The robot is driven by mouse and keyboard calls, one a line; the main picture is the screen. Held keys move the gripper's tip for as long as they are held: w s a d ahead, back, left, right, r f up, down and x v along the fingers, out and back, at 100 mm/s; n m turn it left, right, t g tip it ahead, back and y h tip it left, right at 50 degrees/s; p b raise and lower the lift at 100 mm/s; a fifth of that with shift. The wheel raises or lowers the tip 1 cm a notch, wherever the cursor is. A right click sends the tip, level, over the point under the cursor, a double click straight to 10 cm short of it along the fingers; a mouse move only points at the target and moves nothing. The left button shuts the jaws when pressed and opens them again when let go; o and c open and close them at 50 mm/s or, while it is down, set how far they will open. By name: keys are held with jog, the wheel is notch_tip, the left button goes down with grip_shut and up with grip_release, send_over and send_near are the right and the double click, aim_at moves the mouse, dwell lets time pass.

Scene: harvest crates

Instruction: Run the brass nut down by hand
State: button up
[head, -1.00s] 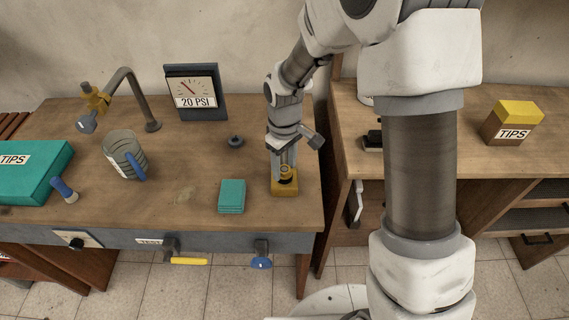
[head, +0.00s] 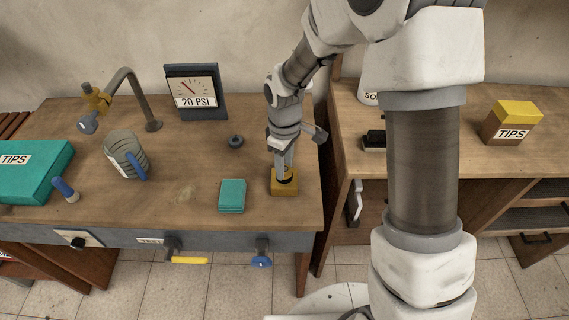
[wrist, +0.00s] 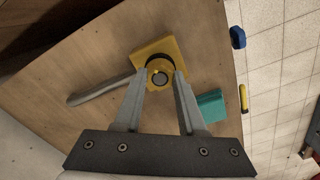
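A brass-yellow block (head: 285,188) sits near the right front of the left bench. In the wrist view the brass nut (wrist: 151,72) sits round a dark-centred stud (wrist: 160,78) above the block, with a dark ring by it. My gripper (head: 286,176) points down over the block. In the wrist view its two fingertips (wrist: 163,76) stand on either side of the nut. I cannot tell whether both fingers press on it. In the head view the fingers mostly hide the nut.
A teal box (head: 232,196) stands just left of the block. A grey bar (wrist: 100,90) reaches out beside the block in the wrist view. Handles (head: 262,258) project at the front edge.

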jog(key=shift+m+b, duration=0.3)
jog(key=shift+m, duration=0.6)
jog(key=shift+m, duration=0.8)
jog(key=shift+b, duration=0.3)
jog(key=shift+m, duration=0.9)
jog(key=shift+f+m+b, duration=0.1)
jog(key=shift+m+b, duration=0.2)
jog(key=shift+m, duration=0.5)
